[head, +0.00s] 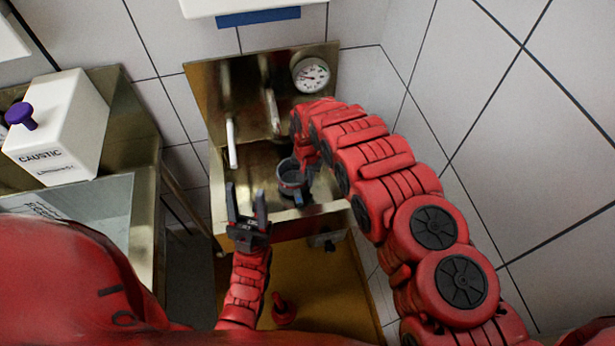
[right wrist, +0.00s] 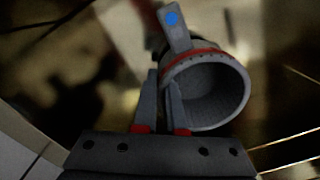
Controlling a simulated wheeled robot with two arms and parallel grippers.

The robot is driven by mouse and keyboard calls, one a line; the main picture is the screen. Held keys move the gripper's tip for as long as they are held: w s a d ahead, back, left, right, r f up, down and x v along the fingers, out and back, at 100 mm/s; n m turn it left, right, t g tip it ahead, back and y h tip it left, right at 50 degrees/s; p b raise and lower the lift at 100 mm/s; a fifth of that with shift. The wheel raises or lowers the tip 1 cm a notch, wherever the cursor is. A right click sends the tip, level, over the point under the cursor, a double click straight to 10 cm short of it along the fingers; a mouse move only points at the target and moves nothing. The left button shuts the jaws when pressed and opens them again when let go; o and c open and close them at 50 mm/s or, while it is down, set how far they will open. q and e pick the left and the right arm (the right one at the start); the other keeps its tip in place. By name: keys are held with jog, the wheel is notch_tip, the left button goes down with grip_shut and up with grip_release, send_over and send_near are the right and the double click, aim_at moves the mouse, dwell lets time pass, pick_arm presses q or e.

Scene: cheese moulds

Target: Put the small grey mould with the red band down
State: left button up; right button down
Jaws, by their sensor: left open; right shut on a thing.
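The small grey mould (head: 289,182) is a round open cup, held over the metal sink near its front edge. In the right wrist view the mould (right wrist: 238,92) shows its open mouth, a red band around it and a grey tab with a blue dot. My right gripper (right wrist: 165,100) is shut on the mould at its left side; in the head view my own arm partly hides that grip. I cannot tell whether the mould touches anything below. My left gripper (head: 246,205) is open and empty, in front of the sink and left of the mould.
The metal sink (head: 222,185) has a tall back panel with a round dial gauge (head: 310,75) and pale upright handles (head: 232,143). A white caustic container (head: 62,125) with a purple cap stands on a metal unit at left. Tiled walls close off the back and right.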

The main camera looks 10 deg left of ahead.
jog(key=shift+f, duration=0.2)
jog(key=c, duration=1)
grip_release()
